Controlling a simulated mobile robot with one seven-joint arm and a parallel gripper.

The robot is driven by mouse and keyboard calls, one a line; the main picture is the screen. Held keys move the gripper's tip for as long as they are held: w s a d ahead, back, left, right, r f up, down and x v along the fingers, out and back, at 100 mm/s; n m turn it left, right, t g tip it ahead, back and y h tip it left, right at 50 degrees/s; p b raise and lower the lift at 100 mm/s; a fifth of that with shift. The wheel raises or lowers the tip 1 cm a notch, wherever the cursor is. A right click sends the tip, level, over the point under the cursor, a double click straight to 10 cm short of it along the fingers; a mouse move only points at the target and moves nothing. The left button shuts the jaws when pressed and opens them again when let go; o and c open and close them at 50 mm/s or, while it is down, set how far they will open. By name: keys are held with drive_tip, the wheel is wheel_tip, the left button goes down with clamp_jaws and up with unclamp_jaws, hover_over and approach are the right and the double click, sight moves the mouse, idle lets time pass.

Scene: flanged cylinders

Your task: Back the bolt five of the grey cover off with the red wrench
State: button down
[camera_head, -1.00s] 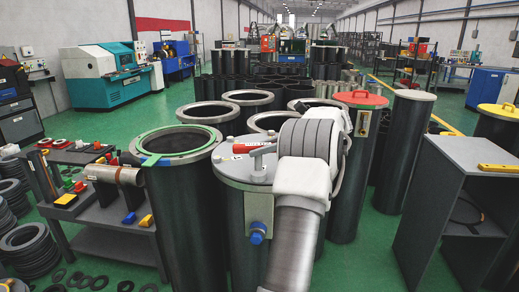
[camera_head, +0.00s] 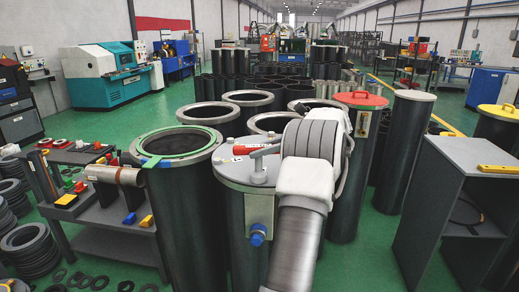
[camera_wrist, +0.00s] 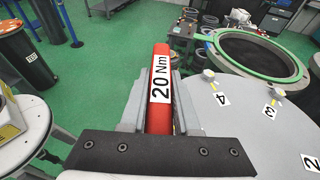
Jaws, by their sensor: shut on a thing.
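The grey cover (camera_head: 232,174) lies on a dark flanged cylinder in front of me. In the wrist view, the cover (camera_wrist: 230,140) fills the right side. Two pale bolts stand on it beside labels 4 (camera_wrist: 222,99) and 3 (camera_wrist: 269,111); label 2 (camera_wrist: 311,162) is at the right edge. I cannot make out bolt five. My gripper (camera_wrist: 160,88) is shut on the red wrench (camera_wrist: 162,60), marked 20 Nm, with a finger on each side. The wrench (camera_head: 242,149) also shows over the cover in the head view. Its working end is hidden.
An open cylinder with a green ring (camera_head: 150,146) stands close left of the cover. A red-lidded cylinder (camera_head: 360,99) stands behind right. A grey bench (camera_head: 105,218) with parts is at left, a grey cabinet (camera_head: 455,150) at right. Several open cylinders stand behind.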

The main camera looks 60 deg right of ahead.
drive_tip(key=shift+r+p, duration=3.1)
drive_tip(key=shift+p, duration=0.55)
